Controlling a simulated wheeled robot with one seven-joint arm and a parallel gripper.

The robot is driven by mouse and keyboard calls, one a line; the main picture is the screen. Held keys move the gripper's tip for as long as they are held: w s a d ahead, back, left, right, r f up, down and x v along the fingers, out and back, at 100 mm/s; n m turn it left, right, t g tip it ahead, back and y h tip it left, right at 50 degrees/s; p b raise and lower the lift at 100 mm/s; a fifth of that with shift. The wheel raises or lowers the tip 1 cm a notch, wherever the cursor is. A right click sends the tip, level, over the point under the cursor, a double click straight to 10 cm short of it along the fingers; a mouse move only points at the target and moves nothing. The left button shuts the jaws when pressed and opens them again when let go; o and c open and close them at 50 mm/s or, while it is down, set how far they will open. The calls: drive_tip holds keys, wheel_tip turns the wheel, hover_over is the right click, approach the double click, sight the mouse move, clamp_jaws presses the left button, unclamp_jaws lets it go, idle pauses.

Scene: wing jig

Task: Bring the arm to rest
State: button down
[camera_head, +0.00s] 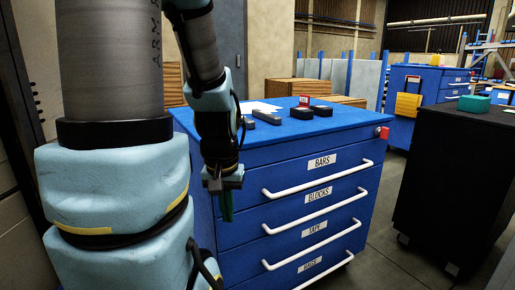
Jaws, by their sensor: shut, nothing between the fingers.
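My arm fills the left of the head view, with a large grey and light blue link in front. Its forearm hangs down in front of the left part of a blue drawer cabinet (345,133). My gripper (226,208) points down beside the cabinet's front left corner, below the level of its top. The fingers look closed with nothing between them. I cannot tell how close they are to the cabinet's face.
The cabinet has drawers with white handles, labelled BARS (322,161), BLOCKS and TAPE. Dark blocks (267,117) and a small red item (304,101) are on top. A black cabinet (455,180) stands right, beyond a strip of floor (385,240). Another blue cabinet (428,85) stands behind.

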wheel_tip(320, 180, up, 19)
drive_tip(key=p, duration=1.8)
drive_tip(key=shift+r+p, duration=0.2)
drive_tip(key=shift+p, duration=0.2)
